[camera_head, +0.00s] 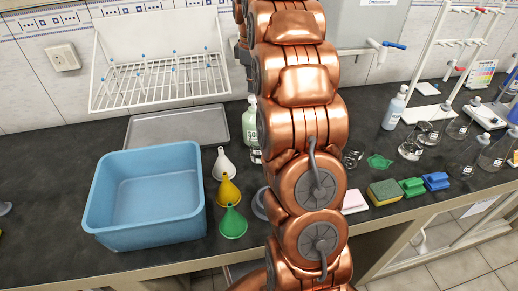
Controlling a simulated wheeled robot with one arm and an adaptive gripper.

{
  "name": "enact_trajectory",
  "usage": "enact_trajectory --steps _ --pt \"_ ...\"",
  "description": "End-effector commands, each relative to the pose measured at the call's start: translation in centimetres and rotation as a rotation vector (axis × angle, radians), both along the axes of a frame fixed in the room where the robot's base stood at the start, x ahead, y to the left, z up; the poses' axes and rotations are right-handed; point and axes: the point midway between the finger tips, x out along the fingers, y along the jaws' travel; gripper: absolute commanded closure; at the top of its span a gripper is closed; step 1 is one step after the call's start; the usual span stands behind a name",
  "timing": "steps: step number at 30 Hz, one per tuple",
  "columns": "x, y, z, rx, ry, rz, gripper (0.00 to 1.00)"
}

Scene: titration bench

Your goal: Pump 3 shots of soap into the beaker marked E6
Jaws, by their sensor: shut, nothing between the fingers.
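A pale green bottle (249,124), its label partly readable as "SO", stands at the back of the bench just left of my copper arm. My arm hides its right side, and I cannot make out its pump. A small glass vessel (255,156) shows in part just in front of the bottle, also cut off by my arm. Other glass vessels (410,150) stand right of my arm. Their marks are too small to read, so I cannot tell which is E6. My gripper is not visible; my arm fills the middle of the view.
A blue basin (148,240) stands at the left, with white, yellow and green funnels (228,190) beside it. A grey tray (178,127) lies behind under a wall rack (165,80). Sponges and brushes (384,192) line the front edge. A wash bottle (394,110) and stands are at right.

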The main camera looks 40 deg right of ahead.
Motion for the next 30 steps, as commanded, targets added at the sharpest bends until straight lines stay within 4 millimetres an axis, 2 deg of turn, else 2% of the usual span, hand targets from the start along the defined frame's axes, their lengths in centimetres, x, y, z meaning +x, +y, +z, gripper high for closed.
enact_trajectory --steps 8,30 --pt "0.0 0.0 -0.1 0.0 0.0 0.0 1.0" --pt "-0.1 0.0 -2.2 0.002 0.003 0.0 1.0"
